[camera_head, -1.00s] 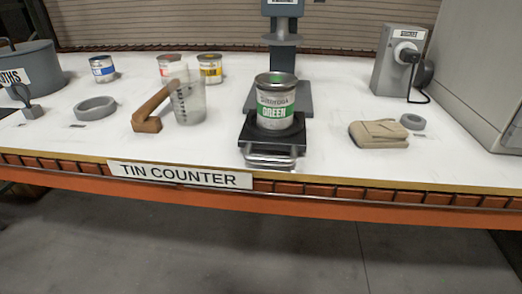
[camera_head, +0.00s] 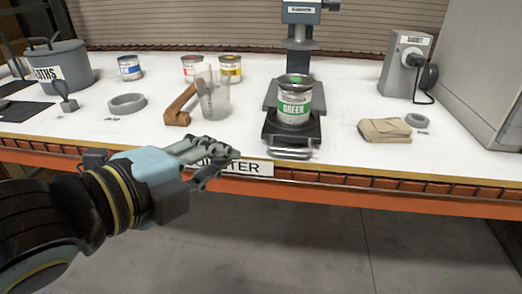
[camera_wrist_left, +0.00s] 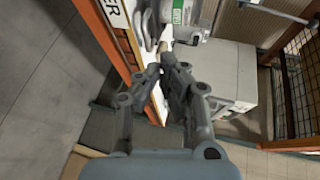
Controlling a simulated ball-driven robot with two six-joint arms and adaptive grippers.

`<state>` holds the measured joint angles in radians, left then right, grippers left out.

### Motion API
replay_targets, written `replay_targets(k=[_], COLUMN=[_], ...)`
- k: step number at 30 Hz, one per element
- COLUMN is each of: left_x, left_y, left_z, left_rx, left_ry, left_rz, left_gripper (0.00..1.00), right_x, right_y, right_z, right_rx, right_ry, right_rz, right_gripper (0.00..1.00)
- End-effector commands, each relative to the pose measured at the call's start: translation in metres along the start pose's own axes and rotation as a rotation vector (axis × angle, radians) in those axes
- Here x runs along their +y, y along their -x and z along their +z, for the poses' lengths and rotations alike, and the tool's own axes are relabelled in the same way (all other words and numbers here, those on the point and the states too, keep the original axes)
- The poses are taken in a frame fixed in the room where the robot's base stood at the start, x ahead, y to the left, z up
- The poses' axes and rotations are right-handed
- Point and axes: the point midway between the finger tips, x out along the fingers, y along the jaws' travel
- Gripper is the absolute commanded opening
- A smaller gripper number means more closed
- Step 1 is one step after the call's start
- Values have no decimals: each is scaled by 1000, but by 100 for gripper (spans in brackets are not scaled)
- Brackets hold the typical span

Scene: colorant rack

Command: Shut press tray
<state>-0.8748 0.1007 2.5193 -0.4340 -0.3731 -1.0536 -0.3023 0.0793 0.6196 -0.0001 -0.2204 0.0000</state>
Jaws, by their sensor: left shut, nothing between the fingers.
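The press tray (camera_head: 274,129) is a black tray pulled out toward the counter's front edge, with a metal bar handle (camera_head: 288,150) on its front. A tin with a green label (camera_head: 293,106) stands upright on it. The grey press (camera_head: 300,52) rises behind, and its head is above and behind the tin. My left gripper (camera_head: 226,160) is shut and empty in front of the counter edge, left of the handle and apart from it. In the left wrist view, its fingers (camera_wrist_left: 160,72) point toward the counter edge, with the green-labelled tin (camera_wrist_left: 181,12) beyond. My right gripper is not in view.
A grey ring (camera_head: 126,103), several tins and a grey pot (camera_head: 62,68) are farther left. A folded tan cloth (camera_head: 384,130) lies right. The counter front around the handle is clear.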

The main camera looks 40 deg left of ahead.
Motion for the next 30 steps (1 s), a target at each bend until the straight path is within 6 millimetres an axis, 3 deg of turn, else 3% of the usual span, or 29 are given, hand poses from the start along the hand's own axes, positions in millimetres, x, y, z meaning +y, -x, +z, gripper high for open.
replay_targets(k=[3,7,21,30], left_x=[16,18,22,25], left_y=[8,-3,-98,-128], left_z=[2,2,2,1], left_rx=[-1,-1,-1,0], left_ry=[-3,-2,-1,0], left_rz=[48,48,48,51], left_gripper=[0,0,0,0], right_x=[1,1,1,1], right_y=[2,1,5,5], right_z=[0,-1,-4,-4], right_rx=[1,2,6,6], right_ry=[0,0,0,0], right_rz=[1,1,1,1], right_gripper=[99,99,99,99])
